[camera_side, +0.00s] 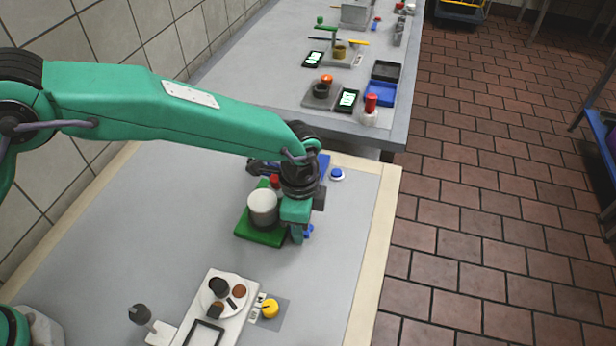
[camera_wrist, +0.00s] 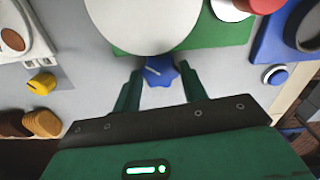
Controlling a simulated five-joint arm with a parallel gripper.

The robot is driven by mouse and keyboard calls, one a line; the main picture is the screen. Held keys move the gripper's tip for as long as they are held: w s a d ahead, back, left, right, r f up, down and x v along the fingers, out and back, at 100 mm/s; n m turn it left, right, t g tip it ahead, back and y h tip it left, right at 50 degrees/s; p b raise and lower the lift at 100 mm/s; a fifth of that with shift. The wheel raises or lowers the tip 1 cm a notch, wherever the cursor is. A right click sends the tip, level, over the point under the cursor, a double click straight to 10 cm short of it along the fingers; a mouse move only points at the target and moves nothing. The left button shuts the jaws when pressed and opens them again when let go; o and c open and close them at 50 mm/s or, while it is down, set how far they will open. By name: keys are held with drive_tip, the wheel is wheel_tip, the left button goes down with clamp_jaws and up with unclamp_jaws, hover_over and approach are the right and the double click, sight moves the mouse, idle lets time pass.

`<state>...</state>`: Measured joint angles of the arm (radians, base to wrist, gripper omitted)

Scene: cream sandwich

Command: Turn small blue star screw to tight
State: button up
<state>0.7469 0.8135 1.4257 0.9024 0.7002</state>
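The small blue star screw (camera_wrist: 160,71) sits at the front edge of the green base in the wrist view, with a white mark on its top. In the side view only a bit of its blue (camera_side: 308,231) shows beside my gripper (camera_side: 298,234). My gripper (camera_wrist: 160,72) points down with one finger on each side of the screw. The fingers look slightly apart from it, though contact on the right side is hard to tell. The green base (camera_side: 259,238) carries a white round container (camera_side: 263,203), close to my gripper.
A blue unit (camera_wrist: 268,48) with a blue button (camera_wrist: 275,75) stands to the right in the wrist view. A white panel (camera_side: 236,322) with a yellow knob (camera_side: 269,308) lies at the front. The grey table between is clear. Another bench (camera_side: 290,85) holds more items behind.

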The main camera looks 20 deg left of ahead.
drive_tip(key=shift+m, duration=2.3)
drive_tip(key=o, duration=1)
drive_tip(key=shift+c, duration=0.2)
drive_tip(key=shift+r, duration=3.95)
